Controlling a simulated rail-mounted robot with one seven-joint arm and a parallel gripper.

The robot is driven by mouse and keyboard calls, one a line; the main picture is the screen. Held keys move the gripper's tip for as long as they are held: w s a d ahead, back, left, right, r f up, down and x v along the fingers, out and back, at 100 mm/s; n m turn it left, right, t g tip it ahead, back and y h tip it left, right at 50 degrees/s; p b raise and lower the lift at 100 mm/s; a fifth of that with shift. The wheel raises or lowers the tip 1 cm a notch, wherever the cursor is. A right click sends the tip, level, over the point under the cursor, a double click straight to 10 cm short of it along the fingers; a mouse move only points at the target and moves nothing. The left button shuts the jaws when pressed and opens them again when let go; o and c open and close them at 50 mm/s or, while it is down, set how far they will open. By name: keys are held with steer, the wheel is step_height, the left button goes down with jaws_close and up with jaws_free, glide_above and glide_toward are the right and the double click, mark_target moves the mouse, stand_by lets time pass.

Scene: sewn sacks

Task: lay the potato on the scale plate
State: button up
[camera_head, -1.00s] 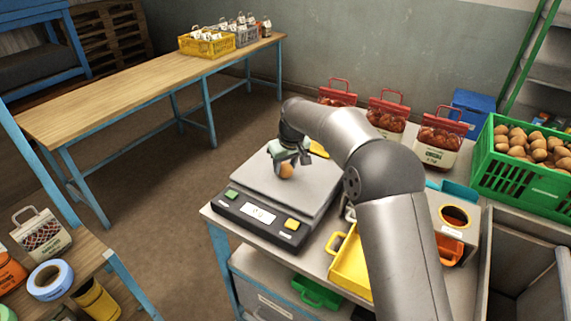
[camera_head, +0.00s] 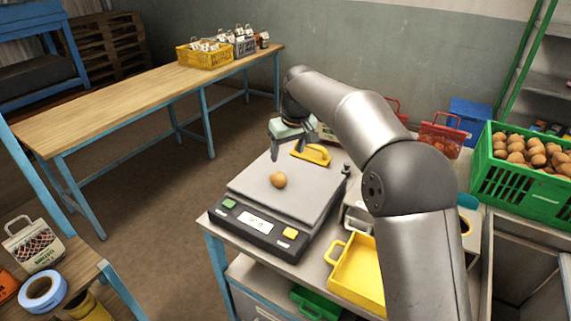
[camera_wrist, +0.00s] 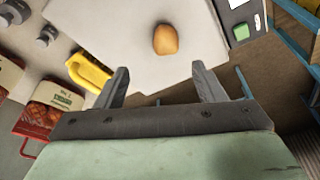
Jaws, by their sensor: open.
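The potato (camera_head: 278,180) is a small brown lump lying on the grey scale plate (camera_head: 310,193), near its middle. In the wrist view the potato (camera_wrist: 165,39) rests on the pale plate (camera_wrist: 120,30), apart from my fingers. My gripper (camera_head: 292,150) is open and empty, raised above the far side of the scale. In the wrist view my gripper's two fingers (camera_wrist: 158,84) are spread with nothing between them. The scale's front panel (camera_head: 256,223) has a lit display, a green button and a yellow button; the reading is too small to tell.
A yellow-handled tool (camera_head: 317,153) lies behind the plate. A yellow tray (camera_head: 357,272) stands right of the scale. A green crate of potatoes (camera_head: 522,191) and red-handled bags (camera_head: 441,136) are at the right. A long wooden table (camera_head: 120,105) stands at the left.

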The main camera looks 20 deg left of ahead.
steer(key=s+d+r+m+h, duration=0.15)
steer(key=s+d, duration=0.45)
steer(key=d, duration=0.6)
steer(key=s+d+r+m, duration=0.1)
steer(key=s+d+m, duration=0.35)
steer(key=d, duration=0.75)
steer(key=s+d+f+m, duration=0.1)
steer(key=s+d+f, duration=0.2)
steer(key=s, duration=0.5)
steer(key=s+d+f+m, duration=0.1)
steer(key=s+d+f, duration=0.2)
steer(key=s+d, duration=0.3)
steer(key=s+d+f+m+g, duration=0.1)
steer(key=s+d+f, duration=0.2)
steer(key=s, duration=0.6)
steer(key=shift+s+d+m+h, duration=0.4)
steer(key=shift+d+h, duration=0.05)
steer(key=shift+d, duration=0.55)
steer(key=shift+a, duration=0.1)
